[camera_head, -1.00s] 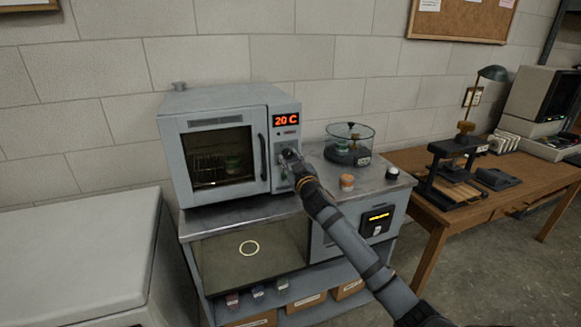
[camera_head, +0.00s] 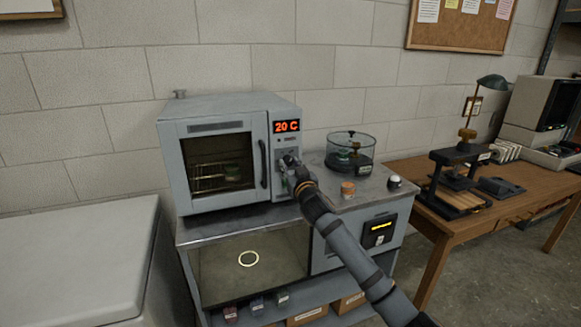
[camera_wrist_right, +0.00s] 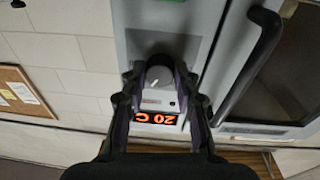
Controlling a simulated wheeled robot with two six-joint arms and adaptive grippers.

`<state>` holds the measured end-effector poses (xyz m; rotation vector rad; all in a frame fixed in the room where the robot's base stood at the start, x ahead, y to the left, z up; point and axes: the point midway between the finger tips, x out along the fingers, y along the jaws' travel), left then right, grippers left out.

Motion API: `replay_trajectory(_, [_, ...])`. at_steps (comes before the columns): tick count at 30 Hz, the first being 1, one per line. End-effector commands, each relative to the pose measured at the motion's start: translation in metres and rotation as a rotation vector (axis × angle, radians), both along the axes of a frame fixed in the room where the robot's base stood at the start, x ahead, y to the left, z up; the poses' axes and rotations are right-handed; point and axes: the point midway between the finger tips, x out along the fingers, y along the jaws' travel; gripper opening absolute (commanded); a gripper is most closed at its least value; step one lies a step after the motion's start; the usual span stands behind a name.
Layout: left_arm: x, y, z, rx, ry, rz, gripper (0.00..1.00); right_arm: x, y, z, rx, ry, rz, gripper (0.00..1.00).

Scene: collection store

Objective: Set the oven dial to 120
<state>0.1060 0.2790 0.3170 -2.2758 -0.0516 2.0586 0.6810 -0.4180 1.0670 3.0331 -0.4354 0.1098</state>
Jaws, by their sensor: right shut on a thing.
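The grey oven (camera_head: 214,113) stands on the metal-topped bench, its door closed. Its display (camera_head: 287,126) reads 20 C in red; it also shows upside down in the right wrist view (camera_wrist_right: 156,118). The round dial (camera_wrist_right: 158,78) with a pale pointer mark lies between the fingers of my right gripper (camera_wrist_right: 158,80), which is shut on it. In the head view the right gripper (camera_head: 290,164) is at the control panel, below the display, and hides most of the dial. My left gripper is not in view.
The black oven door handle (camera_wrist_right: 250,62) is close beside the right gripper. A wooden table (camera_head: 480,215) with tools is farther right.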

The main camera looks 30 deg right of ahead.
Motion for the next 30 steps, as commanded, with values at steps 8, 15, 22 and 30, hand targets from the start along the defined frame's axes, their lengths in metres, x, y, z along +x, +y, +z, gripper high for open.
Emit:
replay_trajectory(8, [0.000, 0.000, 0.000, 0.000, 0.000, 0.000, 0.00, 0.000, 0.000, -0.002, 0.001, 0.004, 0.000, 0.51])
replay_trajectory(15, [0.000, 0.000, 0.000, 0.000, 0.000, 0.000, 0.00, 0.000, 0.000, -0.001, 0.000, 0.002, 0.000, 0.53])
replay_trajectory(22, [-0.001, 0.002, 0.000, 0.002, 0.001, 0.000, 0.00, -0.018, 0.005, -0.003, -0.006, 0.004, 0.000, 0.53])
replay_trajectory(30, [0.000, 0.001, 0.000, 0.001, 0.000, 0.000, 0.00, -0.083, 0.024, -0.009, -0.015, 0.010, 0.001, 0.53])
